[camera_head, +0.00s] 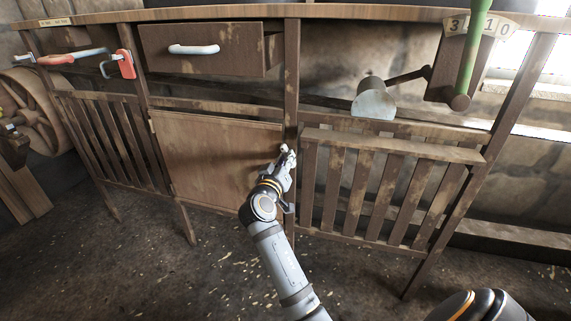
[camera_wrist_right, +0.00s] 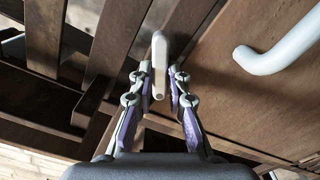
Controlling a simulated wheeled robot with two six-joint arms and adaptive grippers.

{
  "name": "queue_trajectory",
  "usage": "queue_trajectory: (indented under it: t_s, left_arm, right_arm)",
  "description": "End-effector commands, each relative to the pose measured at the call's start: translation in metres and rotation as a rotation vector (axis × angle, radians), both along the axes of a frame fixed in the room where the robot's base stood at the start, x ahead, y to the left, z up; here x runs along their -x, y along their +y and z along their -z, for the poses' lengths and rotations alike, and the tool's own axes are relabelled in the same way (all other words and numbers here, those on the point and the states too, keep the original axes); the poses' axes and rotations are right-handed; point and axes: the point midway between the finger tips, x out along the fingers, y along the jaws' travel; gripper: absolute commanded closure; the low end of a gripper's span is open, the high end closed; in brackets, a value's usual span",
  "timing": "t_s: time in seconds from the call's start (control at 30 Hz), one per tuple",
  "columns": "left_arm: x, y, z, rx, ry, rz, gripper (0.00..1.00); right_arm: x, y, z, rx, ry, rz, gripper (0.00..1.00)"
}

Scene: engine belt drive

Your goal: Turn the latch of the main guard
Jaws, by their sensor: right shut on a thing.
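A pale bar-shaped latch (camera_wrist_right: 159,52) shows in the right wrist view, standing up between the fingers of my right gripper (camera_wrist_right: 160,82). The fingers are closed in on its sides. In the head view my right gripper (camera_head: 286,158) is at the wooden post between the plain brown panel (camera_head: 218,158) and the slatted panel (camera_head: 388,188). The gripper mostly hides the latch there. I cannot tell from the pictures which panel is the main guard. My left gripper is not in view.
A drawer (camera_head: 205,47) with a white handle is at the upper left of the bench. Red-handled tools (camera_head: 123,64) hang at far left. The floor in front is clear.

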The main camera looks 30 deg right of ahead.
Motion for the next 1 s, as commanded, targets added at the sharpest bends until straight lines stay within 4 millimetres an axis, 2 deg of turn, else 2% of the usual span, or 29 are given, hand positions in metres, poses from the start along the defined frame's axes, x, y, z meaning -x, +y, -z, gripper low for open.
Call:
queue_trajectory:
  t_s: [0.03,0.5,1.0]
  left_arm:
    - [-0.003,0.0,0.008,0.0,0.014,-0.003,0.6]
    - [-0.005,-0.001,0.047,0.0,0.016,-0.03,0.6]
    - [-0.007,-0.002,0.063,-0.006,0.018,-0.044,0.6]
  right_arm:
    - [0.0,0.0,0.004,-0.014,-0.014,0.0,1.0]
    - [0.001,-0.001,0.004,-0.216,-0.251,0.001,1.0]
    - [0.001,-0.001,0.001,-0.332,-0.385,0.0,1.0]
